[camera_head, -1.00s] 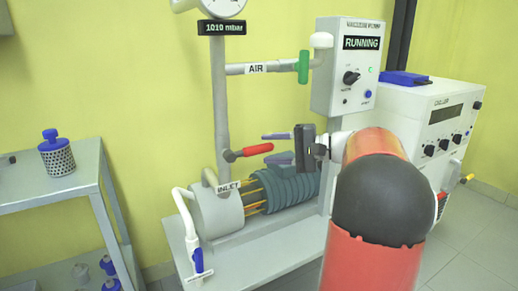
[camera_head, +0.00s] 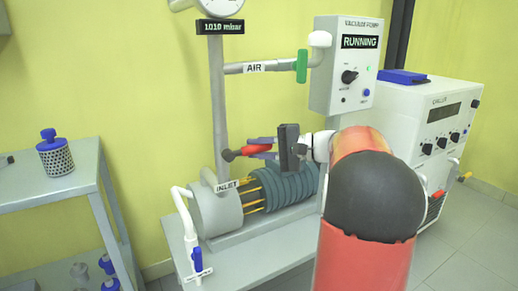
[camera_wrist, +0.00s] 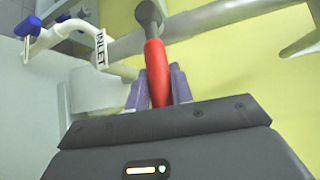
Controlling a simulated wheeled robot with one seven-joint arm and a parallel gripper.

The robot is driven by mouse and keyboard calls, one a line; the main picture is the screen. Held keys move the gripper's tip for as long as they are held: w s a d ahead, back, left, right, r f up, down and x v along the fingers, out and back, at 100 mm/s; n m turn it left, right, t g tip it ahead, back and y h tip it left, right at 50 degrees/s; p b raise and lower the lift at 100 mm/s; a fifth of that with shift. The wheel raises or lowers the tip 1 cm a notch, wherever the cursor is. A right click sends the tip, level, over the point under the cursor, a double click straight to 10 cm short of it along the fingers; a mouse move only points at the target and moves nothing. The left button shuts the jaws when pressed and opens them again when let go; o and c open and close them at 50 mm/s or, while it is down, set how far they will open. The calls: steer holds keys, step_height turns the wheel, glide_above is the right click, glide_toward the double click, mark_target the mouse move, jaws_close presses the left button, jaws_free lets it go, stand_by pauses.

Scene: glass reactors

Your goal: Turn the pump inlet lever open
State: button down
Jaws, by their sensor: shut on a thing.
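The red pump inlet lever (camera_head: 246,151) sits on the vertical grey pipe above the "INLET" label (camera_head: 227,186). It points right, across the pipe. My gripper (camera_head: 262,148) is shut on the lever's handle, with a purple finger on either side. In the wrist view, the red lever (camera_wrist: 155,65) runs between the two purple fingers (camera_wrist: 157,85), and its dark pivot end shows above. The lever's outer end is hidden by the fingers and the gripper body.
The pump (camera_head: 270,195) lies just below my gripper. The air line (camera_head: 270,67) with a green handle (camera_head: 302,66) runs above. The control box (camera_head: 345,95) reads "RUNNING", and the gauge display (camera_head: 221,27) reads 1010 mbar. A shelf (camera_head: 45,197) stands at left.

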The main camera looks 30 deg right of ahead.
mark_target(251, 146)
steer(key=shift+r, duration=0.15)
steer(key=shift+a+r+n+g+h, duration=0.15)
steer(key=shift+r+n+g+h, duration=0.15)
steer(key=shift+r+n+h, duration=0.5)
steer(key=shift+a+r+n+g+h, duration=0.2)
steer(key=shift+r+n+h, duration=0.1)
steer(key=shift+r+h, duration=0.25)
steer(key=shift+a+r+n+g+h, duration=0.2)
steer(key=shift+r+n+h, duration=0.1)
steer(key=shift+r+h, duration=0.25)
steer(key=r+h, duration=0.1)
steer(key=a+n+h, duration=0.1)
steer(key=shift+a+r+n+g+h, duration=0.15)
steer(key=shift+r+n+g+h, duration=0.15)
steer(key=shift+r, duration=0.1)
steer(key=shift+a+r+n+h, duration=0.4)
steer(key=shift+a+h, duration=0.1)
steer(key=shift+h, duration=0.3)
steer(key=shift+a, duration=0.1)
steer(key=c, duration=1.2)
jaws_free()
steer(key=shift+c, duration=0.2)
